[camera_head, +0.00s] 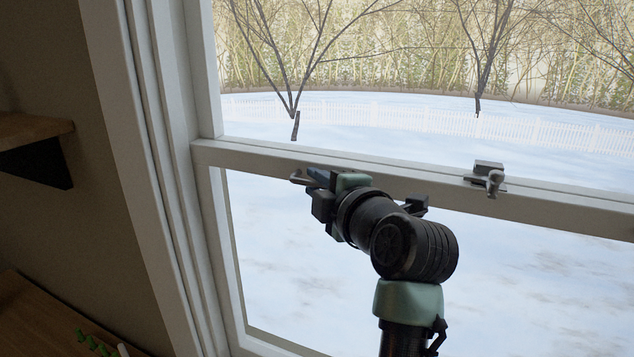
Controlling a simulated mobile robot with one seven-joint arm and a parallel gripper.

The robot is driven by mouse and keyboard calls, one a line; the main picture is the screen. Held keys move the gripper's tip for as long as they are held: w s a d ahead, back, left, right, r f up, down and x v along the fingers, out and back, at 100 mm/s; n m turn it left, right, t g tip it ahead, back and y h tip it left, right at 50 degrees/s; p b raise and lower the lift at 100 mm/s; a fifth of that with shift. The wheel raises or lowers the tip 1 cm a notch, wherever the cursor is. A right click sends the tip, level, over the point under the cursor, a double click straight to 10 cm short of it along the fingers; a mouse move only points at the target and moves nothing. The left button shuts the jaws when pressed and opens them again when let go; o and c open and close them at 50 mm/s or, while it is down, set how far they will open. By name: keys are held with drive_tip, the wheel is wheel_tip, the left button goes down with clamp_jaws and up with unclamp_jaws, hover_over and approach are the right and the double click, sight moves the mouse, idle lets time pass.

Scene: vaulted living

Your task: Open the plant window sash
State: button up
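The white window fills most of the view, with a lower sash (205,152) whose top rail crosses the middle. A dark metal sash lock (487,177) sits on that rail to the right. My gripper (305,178) is at the rail, left of the lock, pointing left. Its fingertips overlap the rail in the picture; I cannot tell whether they touch it. The gap between the fingers is too small and hidden by the gripper body to judge. The lower sash's top rail lies level with the upper sash's bottom edge.
A dark wooden shelf (35,128) juts from the wall at the left. A wooden surface (45,320) with a bit of green plant (95,343) is at the lower left. Snow, a white fence and bare trees show outside the glass.

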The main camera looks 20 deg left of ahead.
clamp_jaws()
idle(1.2)
